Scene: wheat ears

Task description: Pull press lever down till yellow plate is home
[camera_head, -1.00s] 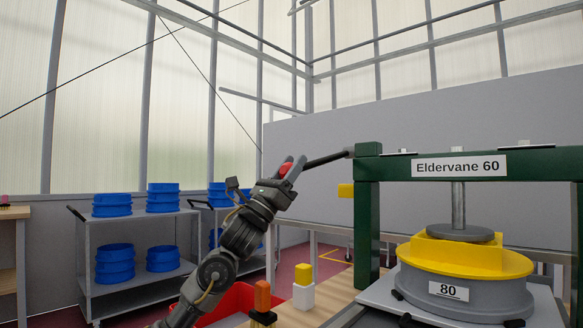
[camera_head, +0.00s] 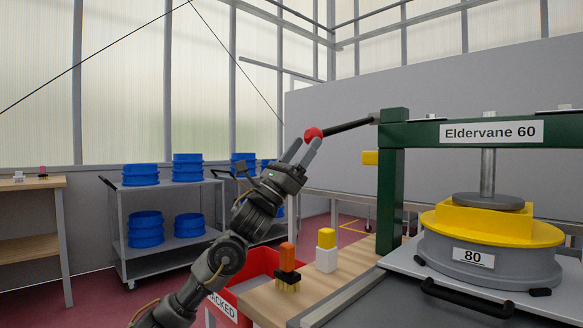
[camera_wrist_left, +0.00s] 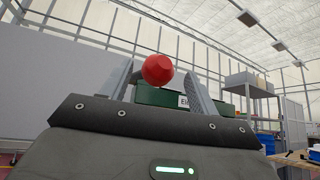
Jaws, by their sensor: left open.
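The press lever (camera_head: 348,127) is a dark rod from the top of the green press frame (camera_head: 391,185), sloping slightly down to the left to a red knob (camera_head: 313,134). My left gripper (camera_head: 305,147) is open just below the knob, fingers pointing up at it. In the left wrist view the red knob (camera_wrist_left: 157,69) shows between the two fingers, near their tips; contact cannot be told. The yellow plate (camera_head: 491,229) lies on a grey round mould (camera_head: 489,264) marked 80. The grey press disc (camera_head: 488,201) is down on the yellow block. My right gripper is out of view.
Blue round stacks (camera_head: 145,229) sit on a grey trolley (camera_head: 163,250). Space above the lever is clear.

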